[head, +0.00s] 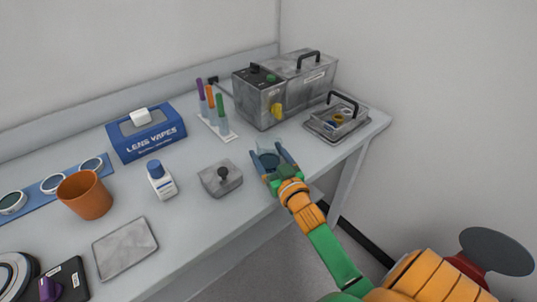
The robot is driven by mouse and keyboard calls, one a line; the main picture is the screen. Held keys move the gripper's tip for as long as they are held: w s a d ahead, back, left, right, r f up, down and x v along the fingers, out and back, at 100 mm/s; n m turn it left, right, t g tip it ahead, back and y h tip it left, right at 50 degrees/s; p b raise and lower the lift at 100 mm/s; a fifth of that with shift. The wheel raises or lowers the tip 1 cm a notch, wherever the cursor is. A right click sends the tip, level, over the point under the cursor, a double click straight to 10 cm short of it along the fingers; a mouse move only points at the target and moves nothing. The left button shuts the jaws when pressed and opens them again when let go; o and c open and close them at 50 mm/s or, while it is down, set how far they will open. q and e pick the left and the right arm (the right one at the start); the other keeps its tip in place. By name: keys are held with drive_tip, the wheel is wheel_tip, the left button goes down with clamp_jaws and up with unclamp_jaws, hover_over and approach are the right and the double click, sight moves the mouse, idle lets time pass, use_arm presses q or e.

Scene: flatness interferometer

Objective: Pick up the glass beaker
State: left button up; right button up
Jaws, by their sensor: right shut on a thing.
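The glass beaker (267,147) is a small clear vessel near the front edge of the table, right of centre in the head view. My right gripper (271,162) has its two dark fingers around the beaker and is shut on it. The fingers and the green wrist partly hide the beaker's lower part. I cannot tell whether the beaker touches the table. My left gripper is not in view.
A grey metal block with a knob (220,178) sits left of the gripper. Behind are a test tube rack (223,134) and a metal apparatus (262,102). A metal tray (325,131) lies to the right. A white bottle (162,182) and an orange cup (85,197) stand left.

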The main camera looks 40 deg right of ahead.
sight(264, 140)
drive_tip(key=shift+r, duration=0.45)
wheel_tip(264, 140, up, 2)
drive_tip(key=shift+r, duration=0.1)
drive_tip(key=s+a+r+p, duration=0.4)
drive_tip(key=s+r+p, duration=0.4)
drive_tip(key=s, duration=0.5)
drive_tip(key=shift+s+r, duration=0.2)
drive_tip(key=shift+r, duration=0.75)
drive_tip(key=shift+f, duration=0.1)
